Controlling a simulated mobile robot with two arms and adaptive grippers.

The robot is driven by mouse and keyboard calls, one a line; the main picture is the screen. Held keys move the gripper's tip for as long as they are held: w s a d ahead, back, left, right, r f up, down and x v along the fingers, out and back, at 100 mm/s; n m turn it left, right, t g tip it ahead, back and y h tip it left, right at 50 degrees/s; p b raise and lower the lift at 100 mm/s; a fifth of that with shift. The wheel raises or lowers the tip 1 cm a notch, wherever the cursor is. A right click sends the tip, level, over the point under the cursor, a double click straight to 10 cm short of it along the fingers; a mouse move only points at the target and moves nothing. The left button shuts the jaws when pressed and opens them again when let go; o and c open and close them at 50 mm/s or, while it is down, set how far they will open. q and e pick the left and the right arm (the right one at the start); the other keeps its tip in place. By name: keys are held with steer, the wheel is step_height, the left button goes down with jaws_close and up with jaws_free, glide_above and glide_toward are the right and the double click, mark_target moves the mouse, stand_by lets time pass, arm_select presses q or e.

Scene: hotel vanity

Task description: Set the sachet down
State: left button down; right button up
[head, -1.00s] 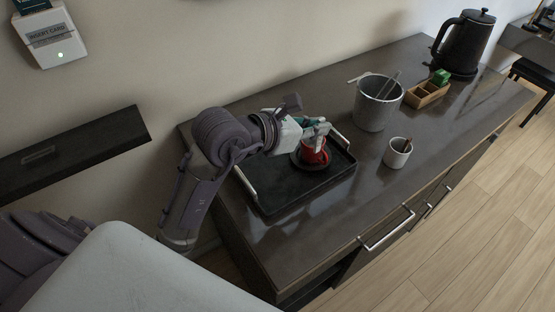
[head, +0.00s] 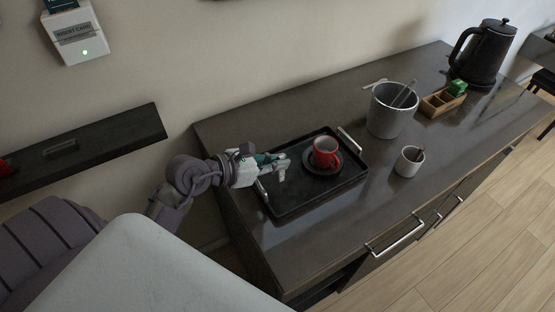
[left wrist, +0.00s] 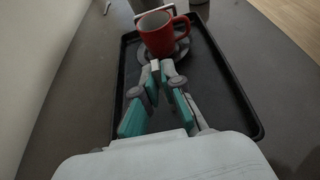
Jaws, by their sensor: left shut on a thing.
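My left gripper (head: 282,167) is over the left part of the black tray (head: 296,207), left of the red mug. In the left wrist view its fingers (left wrist: 160,80) are close together at the tips, with a small pale piece (left wrist: 155,66) between them. This is likely the sachet, but it is too small to make out clearly. The red mug (head: 325,151) stands upright on a dark saucer (head: 322,171) on the tray; it also shows in the left wrist view (left wrist: 160,36), just beyond the fingertips. My right gripper is out of view.
Right of the tray stand a grey bucket (head: 389,118) with a utensil in it and a small white cup (head: 408,163). Further back are a wooden box (head: 437,104) with a green item and a black kettle (head: 484,52). The tray's front is bare.

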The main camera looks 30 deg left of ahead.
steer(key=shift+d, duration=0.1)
arm_select(q)
steer(key=shift+f, duration=0.15)
steer(key=c, duration=1.3)
jaws_free()
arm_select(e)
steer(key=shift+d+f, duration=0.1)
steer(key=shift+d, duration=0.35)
arm_select(q)
steer(key=shift+r, duration=0.2)
steer(key=b+v, duration=0.2)
steer(key=v, duration=1)
steer(key=shift+b, duration=0.3)
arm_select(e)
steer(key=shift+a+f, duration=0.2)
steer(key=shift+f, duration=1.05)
arm_select(q)
steer(key=shift+f, duration=0.1)
